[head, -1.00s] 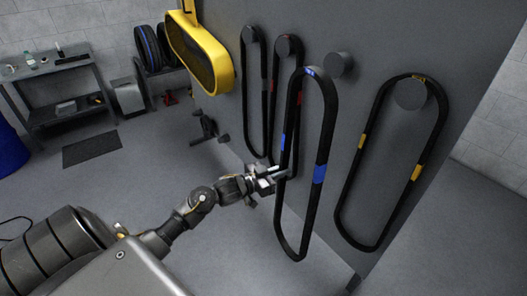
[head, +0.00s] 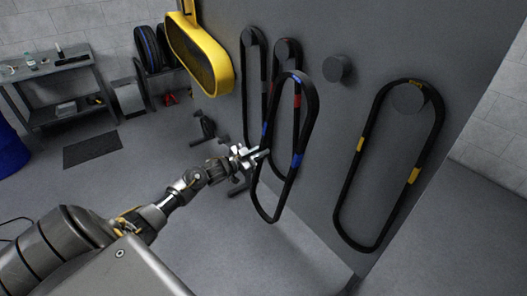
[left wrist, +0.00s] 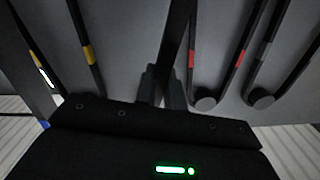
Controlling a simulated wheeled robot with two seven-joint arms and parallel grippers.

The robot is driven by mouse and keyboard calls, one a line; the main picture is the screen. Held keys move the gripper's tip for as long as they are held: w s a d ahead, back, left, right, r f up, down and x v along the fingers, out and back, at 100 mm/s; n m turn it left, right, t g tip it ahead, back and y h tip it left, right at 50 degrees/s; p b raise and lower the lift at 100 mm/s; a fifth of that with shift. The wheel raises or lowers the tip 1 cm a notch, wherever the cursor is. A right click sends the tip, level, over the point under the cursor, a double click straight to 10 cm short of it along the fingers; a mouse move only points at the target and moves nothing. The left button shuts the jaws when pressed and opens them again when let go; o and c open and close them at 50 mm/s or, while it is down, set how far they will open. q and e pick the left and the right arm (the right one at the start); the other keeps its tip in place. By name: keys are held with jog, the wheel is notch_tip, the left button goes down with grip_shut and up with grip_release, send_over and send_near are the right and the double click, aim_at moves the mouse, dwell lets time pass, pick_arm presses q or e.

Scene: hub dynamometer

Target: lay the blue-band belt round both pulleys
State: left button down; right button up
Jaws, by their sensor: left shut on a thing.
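The blue-band belt (head: 311,110) is a black loop with blue bands, hanging off the wall in the head view. My left gripper (head: 262,154) is shut on its left strand. In the left wrist view, the dark strand (left wrist: 176,40) runs down between the fingers (left wrist: 162,88). The belt's lower end hangs free above the floor. An empty round peg (head: 336,68) stands out from the grey panel, right of the belt. I cannot make out the two pulleys for certain. My right gripper is not in view.
A yellow-band belt (head: 361,146) hangs on a peg at the right. A red-band belt (head: 297,100) and a grey-band belt (head: 246,85) hang behind the held belt. A yellow guard (head: 199,50) juts out at upper left. The floor in front is clear.

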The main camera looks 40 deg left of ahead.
pick_arm(q)
jog(key=s+d+r+m+p, duration=0.3)
jog(key=s+r+m, duration=0.4)
jog(key=r+m, duration=0.3)
jog(key=shift+s+d+r+m+p, duration=0.2)
jog(key=shift+m+p, duration=0.3)
jog(key=shift+m, duration=0.7)
jog(key=shift+w+f, duration=0.1)
